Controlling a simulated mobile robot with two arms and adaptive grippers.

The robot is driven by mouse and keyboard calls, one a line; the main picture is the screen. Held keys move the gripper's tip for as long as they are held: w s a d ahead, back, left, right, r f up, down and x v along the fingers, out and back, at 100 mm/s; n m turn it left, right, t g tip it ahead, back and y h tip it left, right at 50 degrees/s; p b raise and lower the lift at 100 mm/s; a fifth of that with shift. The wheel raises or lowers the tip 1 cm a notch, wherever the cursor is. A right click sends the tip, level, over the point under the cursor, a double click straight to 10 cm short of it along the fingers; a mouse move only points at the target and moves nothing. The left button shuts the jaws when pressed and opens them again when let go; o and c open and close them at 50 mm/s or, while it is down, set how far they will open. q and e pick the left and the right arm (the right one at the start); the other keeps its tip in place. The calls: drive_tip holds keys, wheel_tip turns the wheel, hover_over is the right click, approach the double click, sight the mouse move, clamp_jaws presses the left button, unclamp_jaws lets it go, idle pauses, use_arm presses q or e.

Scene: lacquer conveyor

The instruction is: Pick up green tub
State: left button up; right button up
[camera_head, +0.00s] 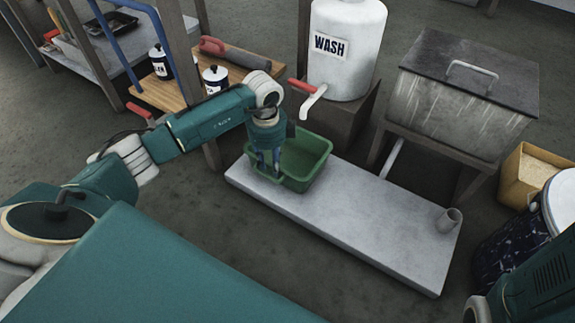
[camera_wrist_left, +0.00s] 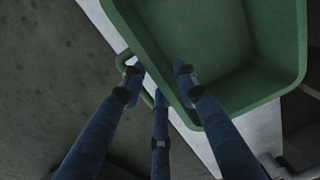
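The green tub (camera_head: 307,157) stands upright on the left end of the pale grey slab, below the white wash tank's tap. My left gripper (camera_head: 268,160) is at its near-left side, pointing down. In the left wrist view, the tub (camera_wrist_left: 215,45) fills the upper right, with a green loop handle (camera_wrist_left: 123,60) on its side. The fingers of the left gripper (camera_wrist_left: 158,82) are spread apart: one reaches over the tub's rim, the others are outside by the handle. I cannot tell whether any finger touches it. My right gripper is out of view.
The white wash tank (camera_head: 345,50) with a red-handled tap stands behind the tub. The slab (camera_head: 370,215) is bare in the middle, with a small grey cup (camera_head: 448,219) at its right end. A wooden shelf with cans (camera_head: 215,78) stands close on the left.

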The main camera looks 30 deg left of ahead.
use_arm(q)
wheel_tip(320, 180, down, 3)
drive_tip(key=shift+r+b, duration=0.1)
drive_tip(key=shift+b, duration=0.5)
drive_tip(key=shift+w+r, duration=0.1)
drive_tip(key=shift+r, duration=0.05)
drive_tip(key=shift+c, duration=0.5)
clamp_jaws()
drive_tip(key=shift+r, duration=0.15)
